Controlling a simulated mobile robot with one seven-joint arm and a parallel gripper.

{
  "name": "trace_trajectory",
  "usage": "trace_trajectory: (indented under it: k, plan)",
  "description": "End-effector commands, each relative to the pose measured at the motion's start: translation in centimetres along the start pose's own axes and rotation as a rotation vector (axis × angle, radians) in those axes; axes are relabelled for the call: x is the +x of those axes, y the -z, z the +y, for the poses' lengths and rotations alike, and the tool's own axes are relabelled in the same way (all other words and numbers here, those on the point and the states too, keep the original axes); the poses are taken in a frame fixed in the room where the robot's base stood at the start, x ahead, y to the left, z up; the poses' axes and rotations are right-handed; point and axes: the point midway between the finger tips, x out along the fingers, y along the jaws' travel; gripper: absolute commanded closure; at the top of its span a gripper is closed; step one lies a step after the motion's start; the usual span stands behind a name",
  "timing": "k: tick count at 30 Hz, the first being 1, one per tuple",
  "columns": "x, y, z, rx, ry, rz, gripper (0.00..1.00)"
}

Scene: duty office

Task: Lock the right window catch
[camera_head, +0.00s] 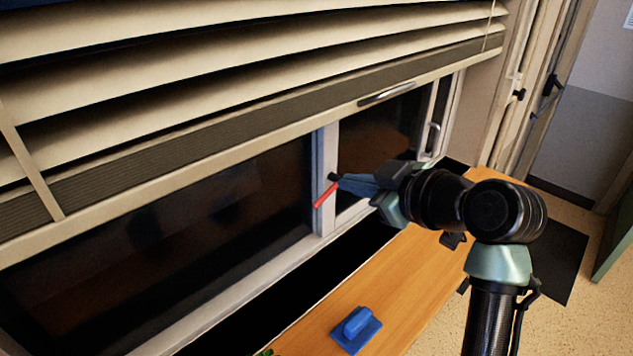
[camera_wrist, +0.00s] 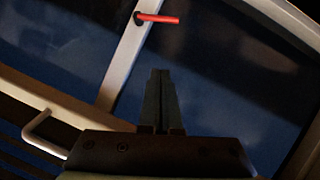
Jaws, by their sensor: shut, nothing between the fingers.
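A red lever (camera_head: 325,195) with a black pivot sits on the white upright post (camera_head: 327,150) between two dark window panes. In the head view it slants down to the left from its pivot. In the wrist view the red lever (camera_wrist: 160,18) is near the top, with its pivot at its left end. My gripper (camera_head: 345,183) is shut and empty, its tips beside the pivot end in the head view. In the wrist view a gap shows between the lever and my shut fingertips (camera_wrist: 160,74). I cannot tell the depth between them.
Slatted blinds (camera_head: 200,70) hang above, with a silver handle (camera_head: 387,93) on their bottom rail. A white handle (camera_head: 433,136) is on the right frame. Below the window, a wooden surface (camera_head: 400,290) holds a blue object (camera_head: 356,328).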

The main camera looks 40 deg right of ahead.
Motion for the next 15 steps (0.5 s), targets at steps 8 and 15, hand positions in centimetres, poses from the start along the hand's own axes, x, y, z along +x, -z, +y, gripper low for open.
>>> trace_trajectory:
  k: [8, 15]
  plan:
    - [0.0, 0.0, 0.0, 0.000, 0.000, 0.000, 1.00]
    - [1.6, 0.2, -0.1, 0.000, 0.004, -0.001, 1.00]
